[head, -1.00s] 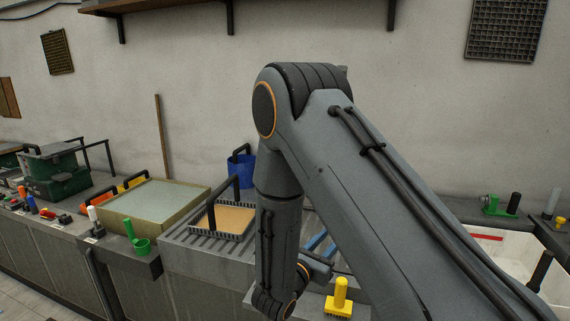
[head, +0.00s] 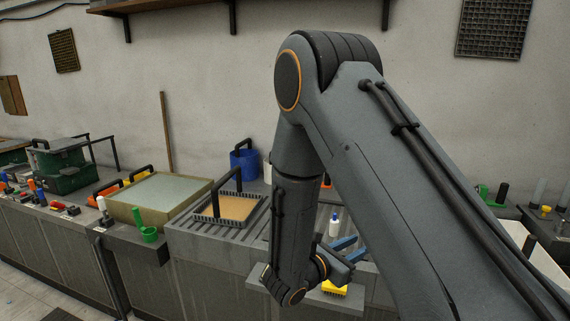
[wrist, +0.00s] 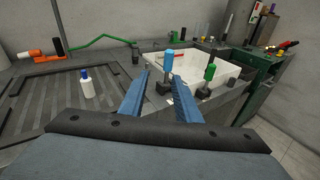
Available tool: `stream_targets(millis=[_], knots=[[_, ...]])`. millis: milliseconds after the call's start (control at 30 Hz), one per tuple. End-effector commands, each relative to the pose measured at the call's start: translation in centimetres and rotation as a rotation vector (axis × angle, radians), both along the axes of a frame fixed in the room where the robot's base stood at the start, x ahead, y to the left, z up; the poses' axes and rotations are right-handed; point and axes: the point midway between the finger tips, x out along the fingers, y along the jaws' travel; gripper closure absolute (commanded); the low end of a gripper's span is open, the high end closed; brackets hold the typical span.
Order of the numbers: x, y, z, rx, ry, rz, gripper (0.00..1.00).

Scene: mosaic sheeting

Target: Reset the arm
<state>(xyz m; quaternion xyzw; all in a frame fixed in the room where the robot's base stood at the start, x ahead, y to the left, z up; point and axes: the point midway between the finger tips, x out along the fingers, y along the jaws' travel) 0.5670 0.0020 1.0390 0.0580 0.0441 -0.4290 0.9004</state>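My arm rises through the right half of the head view, bends at the elbow and hangs down to the wrist. My gripper (head: 345,250) shows there as two blue fingers, partly hidden by the wrist. In the wrist view my gripper (wrist: 163,80) has its two blue fingers spread apart with nothing held between them. A tool with a blue top (wrist: 169,62) stands beyond the fingertips, by a white basin (wrist: 218,73). A yellow brush-like tool (head: 335,288) is just below the gripper in the head view, partly hidden.
A white bottle with a blue cap (wrist: 86,86) stands on the ribbed grey counter left of the fingers. A green-handled tool (wrist: 207,78) stands at the basin's near edge. A framed tray (head: 203,220) and a blue bucket (head: 243,163) are left of my arm.

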Motion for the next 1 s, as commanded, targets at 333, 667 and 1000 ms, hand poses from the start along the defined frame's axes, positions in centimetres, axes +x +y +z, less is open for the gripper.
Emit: stream_targets(millis=[333, 667, 1000], knots=[[-8.7, -7.8, -2.3, 0.310, 0.016, -0.454, 0.70], [-20.6, -6.7, -7.2, 0.945, -0.171, -1.121, 0.70], [-20.7, -0.8, -8.0, 1.540, -0.597, -1.585, 0.70]])
